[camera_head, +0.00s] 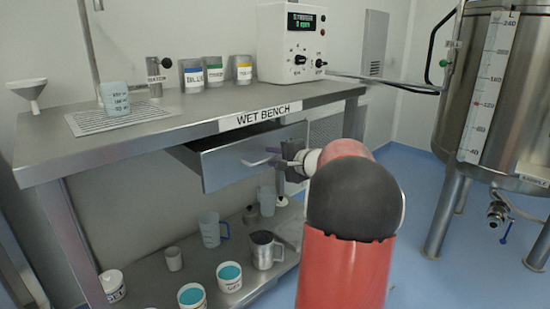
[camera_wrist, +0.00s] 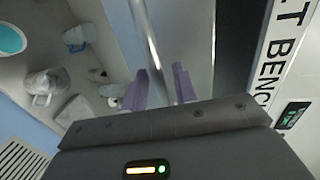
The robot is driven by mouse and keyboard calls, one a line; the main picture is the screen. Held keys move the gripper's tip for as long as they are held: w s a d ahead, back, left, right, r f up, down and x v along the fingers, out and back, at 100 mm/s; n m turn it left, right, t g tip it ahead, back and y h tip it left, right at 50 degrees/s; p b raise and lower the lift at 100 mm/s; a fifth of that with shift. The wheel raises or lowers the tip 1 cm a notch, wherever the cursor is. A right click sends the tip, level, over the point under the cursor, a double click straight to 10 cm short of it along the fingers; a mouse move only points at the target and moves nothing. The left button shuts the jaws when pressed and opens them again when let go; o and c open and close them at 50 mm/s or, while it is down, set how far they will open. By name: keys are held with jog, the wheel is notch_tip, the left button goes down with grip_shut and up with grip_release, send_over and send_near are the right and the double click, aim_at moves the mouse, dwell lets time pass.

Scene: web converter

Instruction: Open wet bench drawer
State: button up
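The wet bench (camera_head: 195,120) is a steel table with a "WET BENCH" label on its front edge. Its drawer (camera_head: 235,165) is partly open, with a dark gap showing behind the front. The drawer handle (camera_head: 258,161) is a thin metal bar; the handle also shows in the wrist view (camera_wrist: 147,35). My gripper (camera_head: 277,157) is at the right part of the drawer front. In the wrist view its purple fingers (camera_wrist: 162,80) stand apart, one on each side of the handle bar, with visible gaps. Whether either finger touches the bar is unclear.
A lower shelf (camera_head: 150,285) holds jugs, cups and tubs below the drawer. A beaker (camera_head: 115,99), labelled containers (camera_head: 215,72) and a white control box (camera_head: 291,43) stand on the bench. A steel tank (camera_head: 480,90) stands at right; blue floor lies between.

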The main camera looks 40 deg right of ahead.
grip_shut()
jog(key=shift+s+f, duration=0.1)
jog(key=f+b+v, duration=0.2)
jog(key=b+v, duration=0.2)
jog(key=v, duration=0.8)
jog(key=s+f+b+v, duration=0.1)
jog(key=f+b+v, duration=0.2)
jog(key=v, duration=1)
jog(key=shift+d+b, duration=0.15)
jog(key=shift+b, duration=1.1)
jog(key=shift+s, duration=0.15)
